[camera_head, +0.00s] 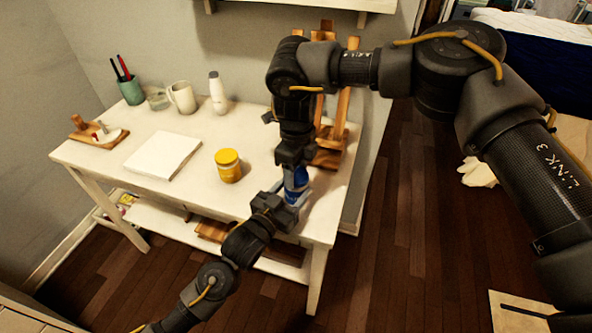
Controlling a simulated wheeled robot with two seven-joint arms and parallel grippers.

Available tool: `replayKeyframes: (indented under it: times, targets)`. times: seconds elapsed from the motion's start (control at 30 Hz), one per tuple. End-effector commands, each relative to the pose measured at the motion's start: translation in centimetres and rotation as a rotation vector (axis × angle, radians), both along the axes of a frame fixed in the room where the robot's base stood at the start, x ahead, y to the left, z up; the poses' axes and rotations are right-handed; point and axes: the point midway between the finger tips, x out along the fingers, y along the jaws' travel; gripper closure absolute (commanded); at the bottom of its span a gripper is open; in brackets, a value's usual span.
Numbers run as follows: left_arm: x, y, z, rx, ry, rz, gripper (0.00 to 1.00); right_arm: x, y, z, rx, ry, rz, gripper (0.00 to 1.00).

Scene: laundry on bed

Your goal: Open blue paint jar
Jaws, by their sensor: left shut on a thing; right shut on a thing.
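The blue paint jar (297,181) stands near the right front corner of the white table, partly hidden by both grippers. My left gripper (290,203) comes in from the front and is shut on the lower part of the jar. My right gripper (293,165) comes down from above and is shut on the top of the jar, around where the lid is. The lid itself is hidden by the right gripper, so I cannot tell whether it is loose.
A yellow paint jar (228,166) stands left of the blue one. A white canvas (163,156), mug (182,97), white bottle (217,93), brush cup (131,91) and palette (108,136) lie farther left. A wooden easel (332,134) stands close behind my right gripper.

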Motion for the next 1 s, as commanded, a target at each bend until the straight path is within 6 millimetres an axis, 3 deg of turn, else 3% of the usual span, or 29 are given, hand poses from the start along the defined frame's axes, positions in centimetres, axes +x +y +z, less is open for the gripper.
replayKeyframes:
  times: [0.43,0.87,1.0]
  targets:
    - [0.0,0.0,0.0,0.0,0.0,0.0,1.0,0.0,0.0,1.6,0.0,-0.001,0.0,0.75]
    - [0.0,0.0,0.0,0.0,0.0,0.0,1.0,0.0,0.0,1.9,0.001,0.0,0.0,0.75]
    - [0.0,0.0,0.0,0.0,0.0,0.0,1.0,0.0,0.0,3.0,0.0,-0.001,-0.001,0.75]
